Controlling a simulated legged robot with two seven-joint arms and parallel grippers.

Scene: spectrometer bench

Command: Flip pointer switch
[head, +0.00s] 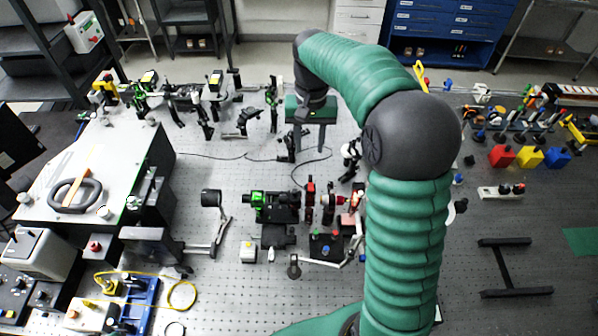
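My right gripper (310,148) hangs from the end of my green arm in the upper middle of the head view. Its two dark fingers point down with a gap between them, and I see nothing held in the gap. It is above the far half of the perforated bench. I cannot pick out the pointer switch for certain. A small white box (248,252) with a knob sits left of centre. My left gripper is not in view.
Optical mounts (279,207) crowd the bench centre, and more line its far edge. A large grey box (100,160) with a black ring stands at the left. Red (502,156), yellow (529,156) and blue (557,157) blocks sit at the right. My arm hides part of the bench.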

